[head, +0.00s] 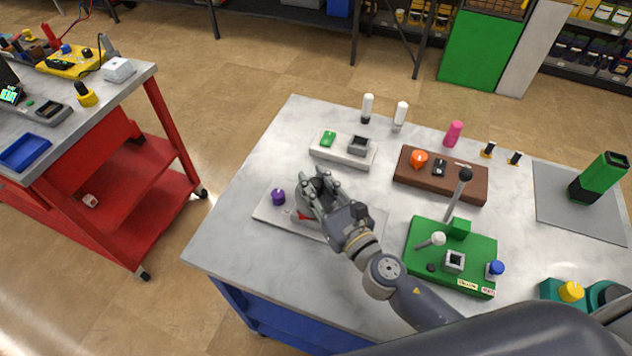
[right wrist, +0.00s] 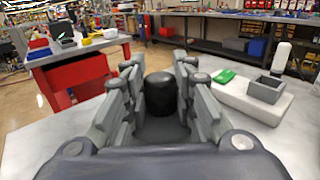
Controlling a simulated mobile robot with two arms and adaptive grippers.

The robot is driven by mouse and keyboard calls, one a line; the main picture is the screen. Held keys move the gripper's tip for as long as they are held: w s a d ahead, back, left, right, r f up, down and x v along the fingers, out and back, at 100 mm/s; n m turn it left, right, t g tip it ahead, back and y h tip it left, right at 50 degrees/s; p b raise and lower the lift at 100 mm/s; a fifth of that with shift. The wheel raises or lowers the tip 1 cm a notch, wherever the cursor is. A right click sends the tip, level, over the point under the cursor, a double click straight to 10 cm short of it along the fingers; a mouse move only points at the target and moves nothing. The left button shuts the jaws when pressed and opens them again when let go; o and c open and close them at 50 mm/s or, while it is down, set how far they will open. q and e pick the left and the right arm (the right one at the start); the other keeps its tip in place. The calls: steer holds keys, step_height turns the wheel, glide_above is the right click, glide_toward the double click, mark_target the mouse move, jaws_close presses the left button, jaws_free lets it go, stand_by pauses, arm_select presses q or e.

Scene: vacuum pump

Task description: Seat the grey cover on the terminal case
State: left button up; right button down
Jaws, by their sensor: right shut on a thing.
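My right gripper (head: 314,186) is low over the grey plate (head: 265,212) near the table's left side. In the right wrist view its fingers are closed around an upright black knob (right wrist: 160,95). A dark grey surface (right wrist: 165,129) shows below the knob, perhaps the grey cover; the fingers hide most of it. A rounded grey part shows behind the fingers in the head view, with a red mark beside it. I cannot tell which part is the terminal case, or whether cover and case touch. My left gripper is not in view.
A purple knob (head: 278,197) stands just left of the gripper. Behind is a white block (head: 327,152) with a green piece (head: 328,138) and a grey open box (head: 358,145). A brown block (head: 466,187) and a green board (head: 423,240) with a tall lever stand right.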

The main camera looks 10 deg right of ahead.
steer(key=shift+f, duration=0.3)
stand_by(0.5)
steer(key=c, duration=1.2)
jaws_free()
steer(key=shift+c, duration=0.2)
steer(key=shift+r+p, duration=4.4)
steer(key=shift+r, duration=0.15)
steer(key=shift+f, duration=0.1)
